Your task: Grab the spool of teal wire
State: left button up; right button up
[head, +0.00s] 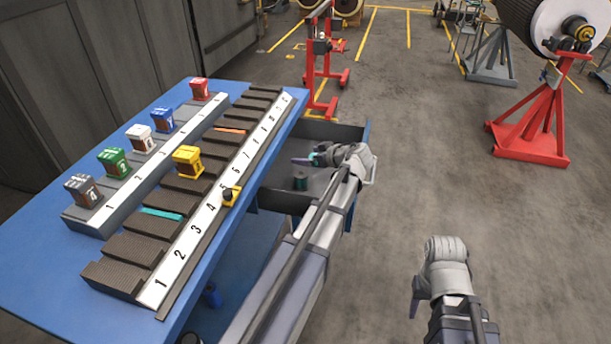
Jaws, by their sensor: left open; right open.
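A small dark teal spool (300,182) stands in the open drawer below the right side of the blue table. It looks like the spool of teal wire, though it is small in the picture. My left gripper (306,158) is open above the drawer, just beyond the spool in the picture and apart from it. A small teal patch shows between its fingers; I cannot tell what it is. My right gripper (416,302) is open and empty over the floor at the lower right, its fingers partly hidden by its own wrist.
The blue table (40,240) carries a stepped black rack with a numbered strip (212,205) and several coloured blocks, one yellow (187,160). The drawer (345,133) juts out to the right.

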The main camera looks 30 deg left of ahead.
aim_at(302, 174)
pick_arm(q)
notch_tip(302, 174, down, 8)
jog(key=b, duration=0.8)
jog(key=shift+f, duration=0.15)
jog(key=shift+a+f+b, duration=0.15)
jog(key=shift+a+b, duration=0.05)
jog(key=shift+b, duration=0.15)
jog(key=shift+w+a, duration=0.15)
jog(key=shift+a, duration=0.15)
jog(key=b+x, duration=0.3)
jog(key=x, duration=0.3)
jog(key=shift+a+f, duration=0.1)
jog(key=shift+c, duration=0.2)
grip_shut()
